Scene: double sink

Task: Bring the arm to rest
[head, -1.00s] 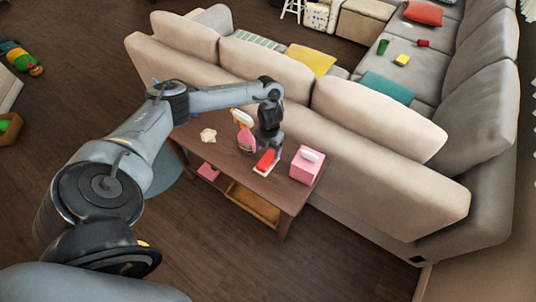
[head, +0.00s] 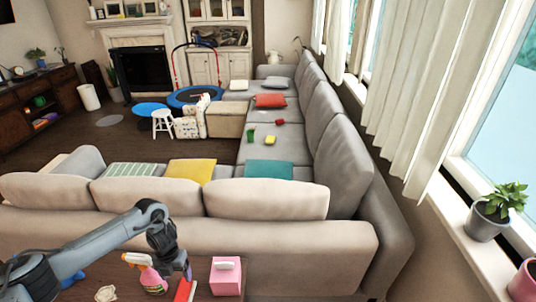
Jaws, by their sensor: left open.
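My left arm (head: 95,246) comes in from the lower left of the head view, over the table behind the sofa. Its wrist bends downward, and my left gripper (head: 184,273) hangs low near the bottom edge. The gripper is open, and its fingertips show only in part. It is close to a red item (head: 184,290) on the table, and I cannot tell whether they touch. A pink spray bottle (head: 149,278) stands just left of the gripper. My right gripper is not in view.
A pink tissue box (head: 226,276) stands right of the gripper on the wooden table (head: 205,290). A crumpled pale item (head: 106,293) lies at the left. The grey sofa (head: 285,240) rises just behind the table. Potted plants (head: 490,215) stand on the window sill at right.

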